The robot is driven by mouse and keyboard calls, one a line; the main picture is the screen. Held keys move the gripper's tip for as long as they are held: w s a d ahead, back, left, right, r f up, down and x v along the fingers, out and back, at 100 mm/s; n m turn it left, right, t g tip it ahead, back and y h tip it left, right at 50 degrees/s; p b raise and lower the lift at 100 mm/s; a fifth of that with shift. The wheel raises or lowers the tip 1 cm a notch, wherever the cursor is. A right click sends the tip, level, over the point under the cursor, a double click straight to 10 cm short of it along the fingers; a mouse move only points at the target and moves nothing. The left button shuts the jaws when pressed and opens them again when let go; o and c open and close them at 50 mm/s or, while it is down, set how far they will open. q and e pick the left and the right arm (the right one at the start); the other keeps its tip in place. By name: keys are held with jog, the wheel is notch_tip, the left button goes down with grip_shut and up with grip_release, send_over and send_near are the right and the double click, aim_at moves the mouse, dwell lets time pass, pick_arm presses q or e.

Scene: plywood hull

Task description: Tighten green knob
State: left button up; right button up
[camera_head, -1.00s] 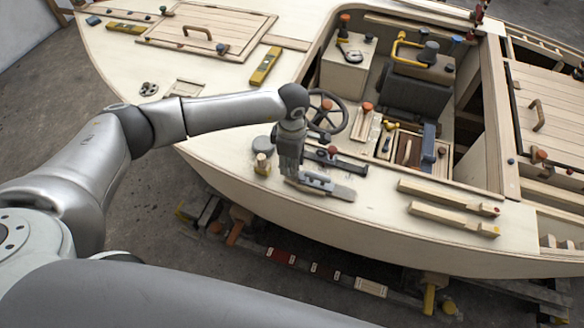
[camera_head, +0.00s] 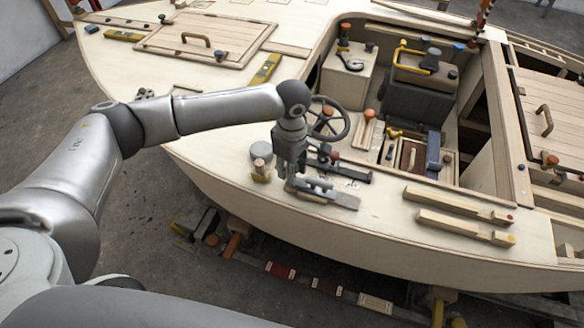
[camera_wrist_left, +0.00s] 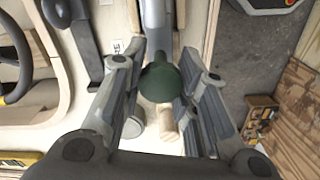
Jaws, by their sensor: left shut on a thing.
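The green knob (camera_wrist_left: 160,84) shows in the left wrist view as a dark green round head in front of a grey bar. My left gripper (camera_wrist_left: 163,66) has one finger on each side of it and is shut on it. In the head view the same gripper (camera_head: 289,177) points down at the near edge of the boat deck, above a grey metal clamp-like bar (camera_head: 335,197). The knob is hidden behind the gripper there. My right gripper is not in view.
A steering wheel (camera_head: 328,119) and a red-knobbed dark bar (camera_head: 350,174) are close behind the gripper. A grey round can (camera_head: 261,151) stands just left of it. Two wooden strips (camera_head: 458,205) lie on the deck to the right. The deck's near edge drops to the floor.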

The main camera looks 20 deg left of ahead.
pick_arm(q)
jog(key=o, duration=1.1)
jog(key=shift+c, duration=0.2)
jog(key=shift+r, duration=0.15)
notch_tip(320, 180, up, 12)
